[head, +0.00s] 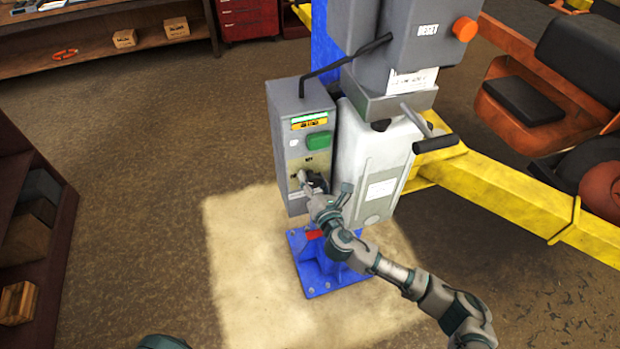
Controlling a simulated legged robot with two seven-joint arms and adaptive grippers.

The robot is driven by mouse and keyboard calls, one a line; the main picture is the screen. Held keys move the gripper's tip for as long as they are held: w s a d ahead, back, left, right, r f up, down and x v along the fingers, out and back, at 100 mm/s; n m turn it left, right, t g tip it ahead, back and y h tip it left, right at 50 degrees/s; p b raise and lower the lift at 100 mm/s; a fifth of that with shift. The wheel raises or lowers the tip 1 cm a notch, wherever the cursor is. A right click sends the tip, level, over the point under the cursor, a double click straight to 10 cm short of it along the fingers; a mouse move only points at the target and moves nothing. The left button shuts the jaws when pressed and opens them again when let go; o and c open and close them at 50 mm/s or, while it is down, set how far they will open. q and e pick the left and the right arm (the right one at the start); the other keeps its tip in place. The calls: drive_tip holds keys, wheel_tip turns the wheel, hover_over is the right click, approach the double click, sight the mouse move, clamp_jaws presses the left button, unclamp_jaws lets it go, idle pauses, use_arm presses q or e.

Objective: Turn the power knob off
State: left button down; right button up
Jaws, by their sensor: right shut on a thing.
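The grey control box (288,130) is mounted on the side of the blue lift column, left of centre in the head view. Its front has a green button (319,140) and a yellow label panel lower down. My right gripper (304,180) is at this lower panel, shut on the dark power knob (317,182). The gripper covers part of the knob, so its pointing direction cannot be read. Of my left arm, only a small dark green part shows at the bottom edge; the left gripper is not in view.
A black lever (345,65) sticks out above the box. A white-grey unit (377,160) with a black-handled crank (436,143) stands right of it. A yellow lift arm (520,195) runs to the right. A shelf (35,230) stands at left. Floor between is clear.

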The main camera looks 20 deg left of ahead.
drive_tip(key=m, duration=0.6)
drive_tip(key=shift+d+f+m, duration=0.1)
drive_tip(key=shift+f+m, duration=0.2)
drive_tip(key=m, duration=0.4)
drive_tip(key=shift+d+f+p, duration=0.1)
drive_tip(key=shift+f+p, duration=0.1)
drive_tip(key=shift+p, duration=0.15)
drive_tip(key=shift+m, duration=0.4)
drive_tip(key=shift+d+f, duration=0.15)
drive_tip(key=o, duration=1.1)
drive_tip(key=shift+o, duration=0.2)
drive_tip(key=shift+d+r, duration=0.2)
drive_tip(key=shift+r, duration=0.05)
